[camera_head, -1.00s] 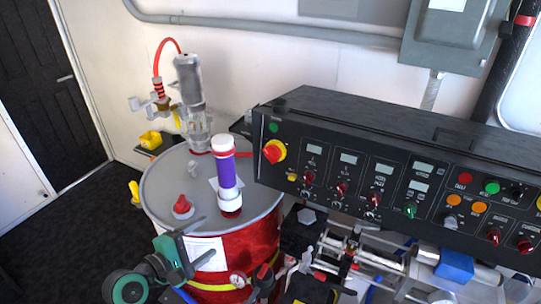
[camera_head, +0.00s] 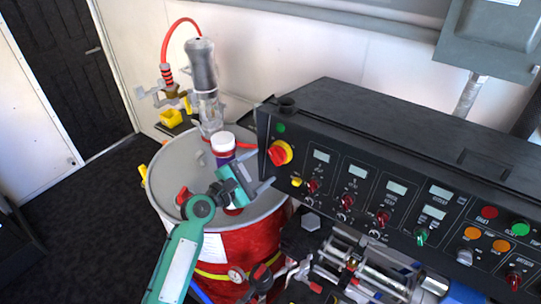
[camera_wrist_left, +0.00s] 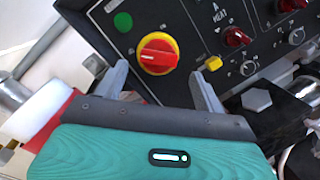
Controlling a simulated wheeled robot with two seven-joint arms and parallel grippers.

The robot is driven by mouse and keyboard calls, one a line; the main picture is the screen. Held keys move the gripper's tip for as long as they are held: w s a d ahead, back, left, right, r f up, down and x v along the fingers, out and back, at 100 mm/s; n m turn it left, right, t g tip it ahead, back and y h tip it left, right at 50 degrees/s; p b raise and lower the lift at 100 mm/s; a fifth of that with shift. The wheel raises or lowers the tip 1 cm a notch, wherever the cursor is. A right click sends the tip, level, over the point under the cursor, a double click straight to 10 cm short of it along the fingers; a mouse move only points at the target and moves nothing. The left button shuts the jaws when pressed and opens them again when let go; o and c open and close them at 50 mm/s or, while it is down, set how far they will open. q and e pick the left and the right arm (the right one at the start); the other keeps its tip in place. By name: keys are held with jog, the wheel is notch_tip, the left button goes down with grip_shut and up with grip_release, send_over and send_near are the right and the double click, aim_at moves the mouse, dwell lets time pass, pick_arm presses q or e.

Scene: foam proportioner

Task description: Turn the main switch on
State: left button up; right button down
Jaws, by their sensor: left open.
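The main switch (camera_head: 281,153) is a red rotary knob on a yellow round plate at the left end of the black control panel. In the left wrist view the red knob (camera_wrist_left: 157,54) sits ahead of my fingers, its grip bar lying roughly level. My left gripper (camera_head: 268,186) is open and empty, just left of and below the switch in the head view. In the left wrist view its two grey fingers (camera_wrist_left: 160,84) stand apart, one on each side below the knob, apparently not touching it. My right gripper is not in view.
A red drum (camera_head: 240,245) with a grey lid stands below my left arm. A purple and white cylinder (camera_head: 223,146) stands on it, close behind my gripper. A green button (camera_wrist_left: 123,21) and a small yellow part (camera_wrist_left: 213,63) flank the switch. Pipes and valves lie below the panel.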

aim_at(273, 159)
pick_arm(q)
jog(key=shift+p+x, duration=0.3)
jog(key=shift+x, duration=1.8)
jog(key=shift+a+r, duration=0.1)
jog(key=shift+c, duration=1.3)
jog(key=c, duration=0.7)
